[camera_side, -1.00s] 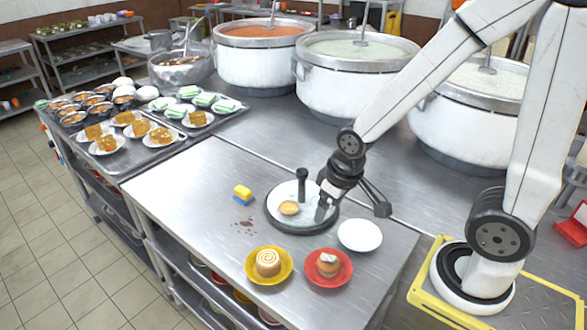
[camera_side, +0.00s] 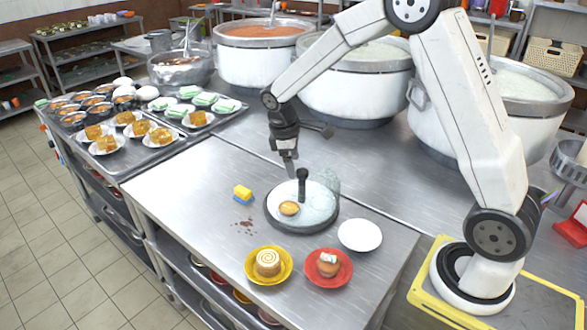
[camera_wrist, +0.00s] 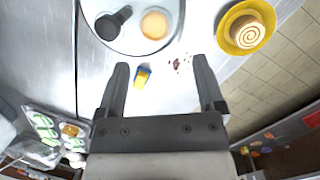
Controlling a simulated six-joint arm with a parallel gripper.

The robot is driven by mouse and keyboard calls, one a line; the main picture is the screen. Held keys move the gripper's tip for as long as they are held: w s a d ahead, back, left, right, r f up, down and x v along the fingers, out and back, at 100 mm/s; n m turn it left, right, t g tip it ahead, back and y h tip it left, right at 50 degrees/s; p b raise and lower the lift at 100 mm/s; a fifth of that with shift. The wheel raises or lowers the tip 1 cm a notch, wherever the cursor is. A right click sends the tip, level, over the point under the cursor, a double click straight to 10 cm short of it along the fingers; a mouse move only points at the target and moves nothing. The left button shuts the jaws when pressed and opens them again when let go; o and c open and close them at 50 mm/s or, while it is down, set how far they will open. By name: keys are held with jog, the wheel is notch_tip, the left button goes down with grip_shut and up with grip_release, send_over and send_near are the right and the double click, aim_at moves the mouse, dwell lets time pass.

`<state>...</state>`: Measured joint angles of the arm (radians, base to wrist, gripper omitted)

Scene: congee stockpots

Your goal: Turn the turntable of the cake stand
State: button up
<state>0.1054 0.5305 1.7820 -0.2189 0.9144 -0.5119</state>
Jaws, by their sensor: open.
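The cake stand's round turntable (camera_side: 318,214) lies on the steel table, pale on top with a dark rim. A dark upright knob (camera_side: 302,184) stands on its far part, and a small golden pastry (camera_side: 289,208) sits left of centre. In the wrist view the turntable (camera_wrist: 135,42) is cut off at the top, with the knob (camera_wrist: 108,25) and pastry (camera_wrist: 154,25) visible. My gripper (camera_side: 290,171) is above the stand's far left side, pointing down, with no visible contact with the knob. In the wrist view my gripper (camera_wrist: 163,75) is open and empty.
A clear, glass-like object (camera_side: 328,179) shows at the stand's far right. A yellow-blue sponge (camera_side: 243,193) and crumbs lie left. Large pots (camera_side: 355,85) stand behind.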

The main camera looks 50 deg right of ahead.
aim_at(302, 171)
jog(key=w+d+f+n+g+h, duration=0.1)
jog(key=w+d+n+g, duration=0.1)
jog(key=w+d, duration=0.3)
jog(key=shift+w+d+f+n, duration=0.25)
jog(key=shift+d+n, duration=0.15)
jog(key=shift+d, duration=0.1)
jog(key=shift+x, duration=3.85)
jog(key=shift+s, duration=0.1)
grip_shut()
